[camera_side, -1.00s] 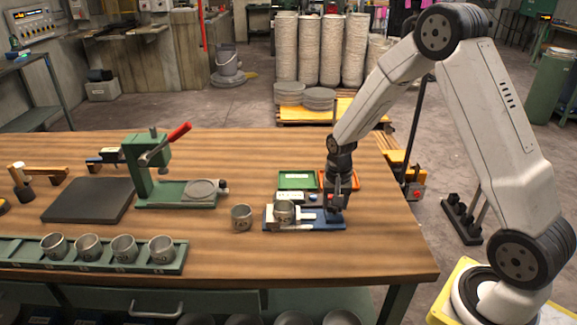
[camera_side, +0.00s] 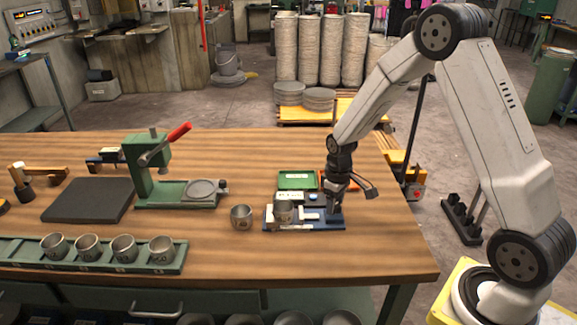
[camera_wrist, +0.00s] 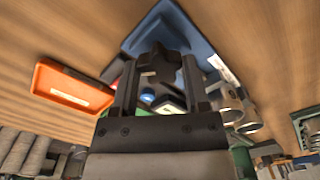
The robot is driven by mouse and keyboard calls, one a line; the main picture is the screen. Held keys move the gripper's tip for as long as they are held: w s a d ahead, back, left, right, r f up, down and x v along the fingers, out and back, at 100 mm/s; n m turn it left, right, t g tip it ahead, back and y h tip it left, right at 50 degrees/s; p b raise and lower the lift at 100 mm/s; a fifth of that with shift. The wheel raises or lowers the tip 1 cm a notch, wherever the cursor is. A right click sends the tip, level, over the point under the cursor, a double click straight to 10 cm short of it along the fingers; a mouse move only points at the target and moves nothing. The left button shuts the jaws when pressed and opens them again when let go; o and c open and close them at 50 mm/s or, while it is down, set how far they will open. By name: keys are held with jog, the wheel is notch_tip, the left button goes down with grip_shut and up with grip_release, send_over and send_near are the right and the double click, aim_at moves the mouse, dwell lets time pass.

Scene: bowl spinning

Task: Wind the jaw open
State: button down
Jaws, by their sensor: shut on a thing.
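A blue vise (camera_side: 325,224) with pale jaw parts (camera_side: 309,216) lies near the bench's right end. A grey metal cup (camera_side: 284,210) stands at its jaws; whether they touch it cannot be told. My gripper (camera_side: 334,207) points down at the vise's right end. In the wrist view my gripper (camera_wrist: 158,75) has its two fingers on either side of a dark lobed knob (camera_wrist: 158,62) and is shut on it. The vise's blue base (camera_wrist: 196,35) shows behind the knob. The fingertips are small and dark in the side view.
A green press (camera_side: 150,170) and a rack of several cups (camera_side: 110,262) are further left. Bare wood lies in front.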

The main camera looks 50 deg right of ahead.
jog(key=n, duration=0.3)
jog(key=shift+n, duration=2.3)
jog(key=shift+c, duration=0.4)
grip_release()
jog(key=shift+r, duration=0.1)
jog(key=shift+r, duration=3.8)
